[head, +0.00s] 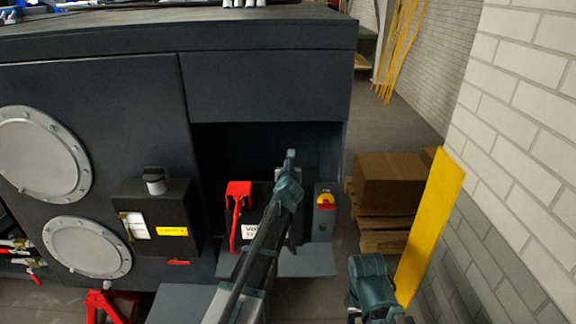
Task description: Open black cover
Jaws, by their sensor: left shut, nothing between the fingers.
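A dark box (262,205) with a white label sits inside the recess of the large dark chassis, with a red bracket-like handle (238,192) at its left. A second black box (152,190) with a white plate and yellow sticker is mounted on the chassis front at the left. I cannot tell for sure which of these is the black cover. My left gripper (290,160) is shut and empty, in front of the recess and overlapping the labelled box in the picture. Its arm hides part of that box. I cannot tell whether it touches anything. My right gripper does not show.
A grey box with a red-and-yellow switch (325,201) stands at the recess's right side. A grey ledge (307,262) juts out below. Brown cartons (388,182) on a pallet, a leaning yellow board (430,225) and a brick wall (525,110) bound the right side.

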